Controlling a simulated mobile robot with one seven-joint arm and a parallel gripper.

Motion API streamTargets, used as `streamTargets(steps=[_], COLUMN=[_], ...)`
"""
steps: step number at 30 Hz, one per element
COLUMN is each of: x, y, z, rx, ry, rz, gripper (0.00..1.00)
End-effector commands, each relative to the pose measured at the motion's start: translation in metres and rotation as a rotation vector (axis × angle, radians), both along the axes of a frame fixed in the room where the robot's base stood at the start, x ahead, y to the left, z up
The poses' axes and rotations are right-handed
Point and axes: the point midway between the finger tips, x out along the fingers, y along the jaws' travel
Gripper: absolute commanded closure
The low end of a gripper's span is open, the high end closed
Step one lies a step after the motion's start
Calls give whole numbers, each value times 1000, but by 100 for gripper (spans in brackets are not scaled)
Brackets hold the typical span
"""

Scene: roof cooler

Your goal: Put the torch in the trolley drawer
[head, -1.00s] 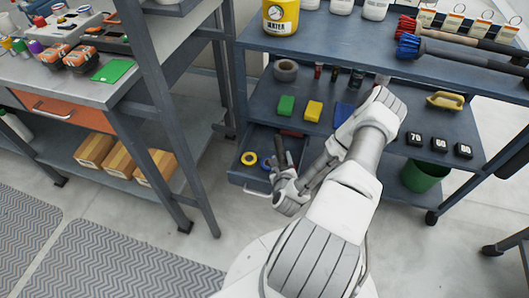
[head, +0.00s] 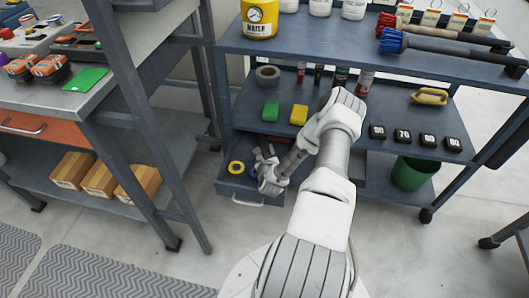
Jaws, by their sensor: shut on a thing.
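The blue-grey trolley (head: 330,133) stands ahead. Its drawer (head: 225,188) is pulled out at the lower left, with a roll of yellow tape (head: 236,168) inside. My gripper (head: 266,160) is over the right part of the drawer. It is shut on a small dark thing, seemingly the torch, which is mostly hidden by my gripper and wrist. I cannot tell whether it touches the drawer floor.
A workbench leg (head: 150,130) stands left of the drawer. A green bin (head: 413,174) is at the right.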

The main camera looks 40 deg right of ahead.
Motion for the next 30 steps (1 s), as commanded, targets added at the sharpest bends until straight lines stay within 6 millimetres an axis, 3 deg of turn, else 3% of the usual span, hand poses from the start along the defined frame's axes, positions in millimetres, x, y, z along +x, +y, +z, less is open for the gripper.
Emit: streamTargets(steps=[5, 17, 18, 23, 30], x=[17, 18, 18, 18, 18], y=[-10, -12, -11, -11, -10], z=[-18, -21, -22, -22, -22], rx=[-3, 0, 0, 0, 1], ry=[-2, -1, 0, 1, 1], rz=[2, 0, 0, 1, 3], gripper=[100, 100, 47, 19, 19])
